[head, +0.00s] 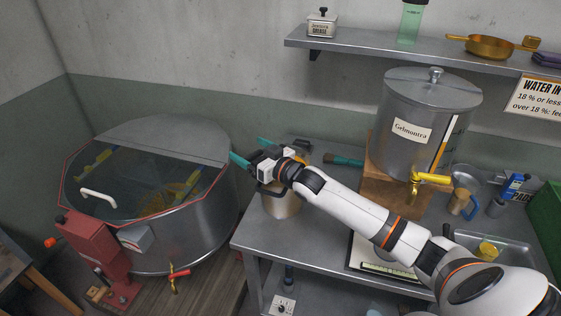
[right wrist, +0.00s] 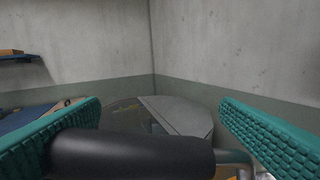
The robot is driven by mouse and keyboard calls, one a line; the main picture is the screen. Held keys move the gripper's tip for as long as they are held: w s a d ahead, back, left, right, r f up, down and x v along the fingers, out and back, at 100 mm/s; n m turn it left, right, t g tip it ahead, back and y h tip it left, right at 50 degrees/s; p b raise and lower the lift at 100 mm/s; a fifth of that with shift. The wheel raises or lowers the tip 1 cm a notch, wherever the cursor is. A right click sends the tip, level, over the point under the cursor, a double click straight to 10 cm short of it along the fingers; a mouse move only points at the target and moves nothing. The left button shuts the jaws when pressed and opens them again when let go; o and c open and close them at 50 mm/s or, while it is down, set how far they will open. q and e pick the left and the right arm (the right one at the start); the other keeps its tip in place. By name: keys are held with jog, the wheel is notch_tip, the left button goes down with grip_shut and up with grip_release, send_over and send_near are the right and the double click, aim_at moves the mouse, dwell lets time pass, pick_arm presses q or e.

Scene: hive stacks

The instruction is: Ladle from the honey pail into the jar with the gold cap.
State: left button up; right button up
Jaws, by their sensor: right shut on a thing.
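My right gripper (head: 252,151) has teal fingers and reaches left above a steel pail (head: 281,205) at the left end of the steel bench. In the right wrist view it holds a dark cylindrical handle (right wrist: 130,154), with a thin metal rod at its right end. What the handle belongs to is hidden. My gripper and arm cover the pail's top, so its contents cannot be told. A small round thing with a gold top (head: 487,250) sits at the bench's right; I cannot tell whether it is the gold-capped jar. My left gripper is out of view.
A large round extractor drum (head: 200,225) stands left of the bench (head: 300,252). A steel tank labelled Gelmontra (head: 425,115) stands on a wooden block (head: 385,180) behind my arm. A teal brush (head: 343,160) lies at the back. A shelf (head: 350,45) hangs above.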

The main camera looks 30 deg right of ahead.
notch_tip(320, 180, down, 6)
jog(key=b, duration=0.4)
jog(key=shift+f, duration=0.2)
dwell(0.5)
jog(key=shift+r, duration=0.2)
dwell(0.7)
jog(key=shift+r+p, duration=3.65)
jog(key=shift+r, duration=0.15)
jog(key=shift+r, duration=0.2)
jog(key=c, duration=0.4)
jog(key=shift+r+p, duration=1.35)
jog(key=shift+p, duration=0.05)
